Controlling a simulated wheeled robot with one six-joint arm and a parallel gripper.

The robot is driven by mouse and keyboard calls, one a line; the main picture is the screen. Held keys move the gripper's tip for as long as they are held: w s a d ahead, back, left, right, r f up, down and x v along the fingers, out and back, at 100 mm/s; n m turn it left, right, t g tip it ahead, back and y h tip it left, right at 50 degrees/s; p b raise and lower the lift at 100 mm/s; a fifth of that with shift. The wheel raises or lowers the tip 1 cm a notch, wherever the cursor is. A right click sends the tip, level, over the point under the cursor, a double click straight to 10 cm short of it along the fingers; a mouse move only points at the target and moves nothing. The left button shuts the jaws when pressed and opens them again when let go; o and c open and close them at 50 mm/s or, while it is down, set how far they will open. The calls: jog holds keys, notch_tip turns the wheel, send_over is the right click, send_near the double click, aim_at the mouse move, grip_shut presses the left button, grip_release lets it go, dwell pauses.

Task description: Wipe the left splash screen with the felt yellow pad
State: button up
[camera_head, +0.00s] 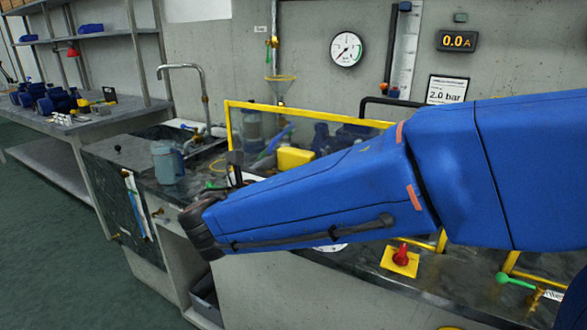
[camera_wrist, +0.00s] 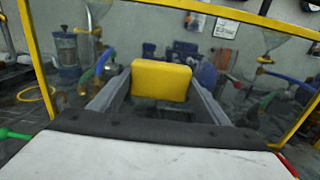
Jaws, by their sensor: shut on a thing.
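The yellow pad (camera_wrist: 161,81) is held between the two grey fingers of my gripper (camera_wrist: 161,86). In the head view a yellow block that looks like the pad (camera_head: 294,158) shows above my forearm, while most of the gripper is hidden by the arm. The left splash screen is a clear, hazy pane in a yellow frame (camera_head: 310,113). In the wrist view its frame (camera_wrist: 37,58) surrounds the pad, and the pad faces the pane. I cannot tell whether the pad touches it.
A sink tap (camera_head: 203,90) and a grey-blue canister (camera_head: 167,162) stand left of the screen. A red knob on a yellow plate (camera_head: 400,260) and a green-handled valve (camera_head: 515,282) lie at the lower right. Hoses and blue pump parts show through the pane.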

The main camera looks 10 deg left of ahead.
jog(key=shift+s+r, duration=0.1)
jog(key=shift+r, duration=0.9)
jog(key=s+d, duration=0.2)
jog(key=d, duration=0.5)
jog(key=shift+c, duration=0.4)
jog(key=shift+w+a, duration=0.35)
jog(key=shift+a, duration=0.85)
jog(key=shift+w+a, duration=0.35)
jog(key=shift+a, duration=0.8)
jog(key=shift+w+a, duration=0.35)
jog(key=shift+a, duration=0.85)
jog(key=v, duration=0.6)
